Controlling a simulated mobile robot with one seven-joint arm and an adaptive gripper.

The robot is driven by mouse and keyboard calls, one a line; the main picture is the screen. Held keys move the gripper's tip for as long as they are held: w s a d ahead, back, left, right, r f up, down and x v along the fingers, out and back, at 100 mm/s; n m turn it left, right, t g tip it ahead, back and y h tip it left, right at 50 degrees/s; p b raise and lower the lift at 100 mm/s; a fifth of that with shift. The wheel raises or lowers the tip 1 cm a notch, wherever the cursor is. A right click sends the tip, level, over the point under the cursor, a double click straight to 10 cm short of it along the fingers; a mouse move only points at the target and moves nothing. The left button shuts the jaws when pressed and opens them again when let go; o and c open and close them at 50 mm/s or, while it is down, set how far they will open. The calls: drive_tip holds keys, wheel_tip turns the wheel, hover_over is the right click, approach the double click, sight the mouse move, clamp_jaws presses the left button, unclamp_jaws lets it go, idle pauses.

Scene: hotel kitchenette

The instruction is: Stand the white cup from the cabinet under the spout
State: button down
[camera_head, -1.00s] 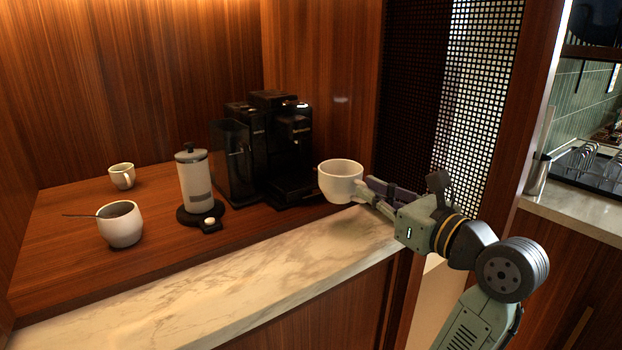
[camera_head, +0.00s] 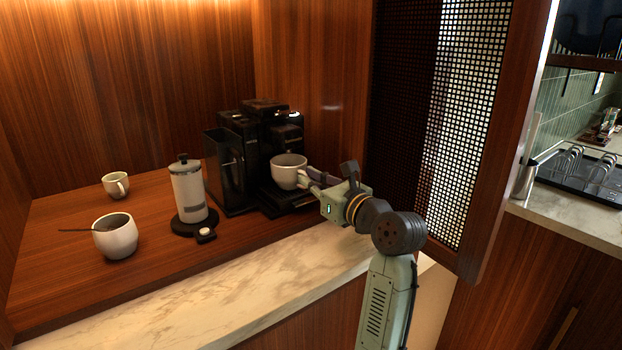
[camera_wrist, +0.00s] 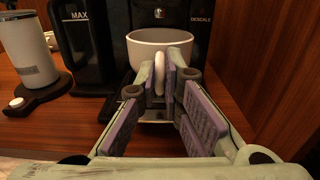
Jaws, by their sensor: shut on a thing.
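The white cup (camera_head: 289,171) is upright at the front of the black coffee machine (camera_head: 262,140), over its drip tray and below the machine's head. My gripper (camera_head: 308,177) comes from the right and is shut on the cup's handle. In the wrist view the white cup (camera_wrist: 160,42) stands upright ahead, and the fingers of my gripper (camera_wrist: 160,80) pinch its handle from both sides. The spout is hard to make out in the dark front above the cup. I cannot tell whether the cup's base touches the tray.
A white-and-grey canister (camera_head: 188,190) on a dark base stands left of the machine. A white bowl with a spoon (camera_head: 116,238) and a small white cup (camera_head: 115,184) are farther left. The marble front edge (camera_head: 230,305) is clear. A wooden wall is close on the right.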

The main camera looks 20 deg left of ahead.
idle(0.3)
drive_tip(key=c, duration=2.2)
unclamp_jaws()
drive_tip(key=shift+f, duration=0.2)
drive_tip(key=o, duration=0.5)
drive_tip(key=shift+r, duration=0.25)
drive_tip(key=b+v, duration=0.2)
drive_tip(key=v, duration=1)
drive_tip(key=shift+s, duration=0.1)
drive_tip(key=shift+a, duration=0.1)
